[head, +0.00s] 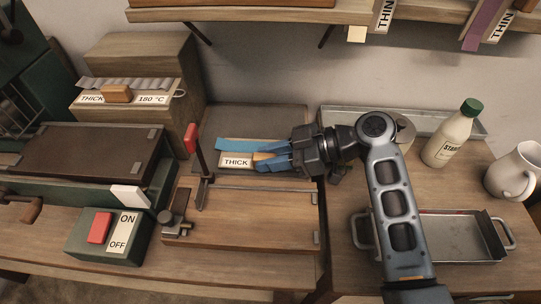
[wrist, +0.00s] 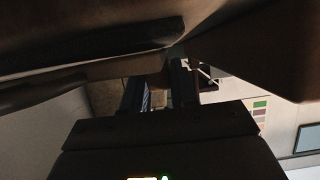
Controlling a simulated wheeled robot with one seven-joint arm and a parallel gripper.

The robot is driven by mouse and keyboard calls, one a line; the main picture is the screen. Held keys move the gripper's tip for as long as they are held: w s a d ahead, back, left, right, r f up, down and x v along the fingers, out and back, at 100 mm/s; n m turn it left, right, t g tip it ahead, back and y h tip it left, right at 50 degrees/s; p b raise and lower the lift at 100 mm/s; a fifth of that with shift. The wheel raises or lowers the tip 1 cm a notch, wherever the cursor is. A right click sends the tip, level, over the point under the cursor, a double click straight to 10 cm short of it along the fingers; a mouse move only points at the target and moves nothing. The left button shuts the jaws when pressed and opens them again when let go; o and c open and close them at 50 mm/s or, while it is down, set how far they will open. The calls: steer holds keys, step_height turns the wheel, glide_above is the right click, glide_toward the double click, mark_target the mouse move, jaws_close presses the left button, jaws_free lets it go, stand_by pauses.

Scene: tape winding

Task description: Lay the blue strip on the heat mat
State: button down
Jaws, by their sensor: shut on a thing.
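The blue strip (head: 232,144) shows at the centre of the head view, in front of a grey-brown panel. A white THICK label (head: 236,162) and a small wooden grip are at its near side. My gripper (head: 259,160) reaches in from the right and is shut on the strip's grip. The fingers hide part of it, and its height above the bench is unclear. In the dark wrist view, my gripper (wrist: 162,85) shows both fingers, but the strip is hard to make out. The dark brown flat panel (head: 85,155) at left, on a green base, looks like the heat mat.
A red-handled upright lever (head: 196,160) stands left of my gripper. An ON/OFF box (head: 110,236) is at front left. A wooden board (head: 245,222) lies in front. A metal tray (head: 455,235), bottle (head: 452,133) and mug (head: 514,172) are at right. A shelf overhangs the back.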

steer(key=c, duration=0.8)
jaws_free()
steer(key=shift+b+v, duration=0.4)
steer(key=shift+v, duration=3.5)
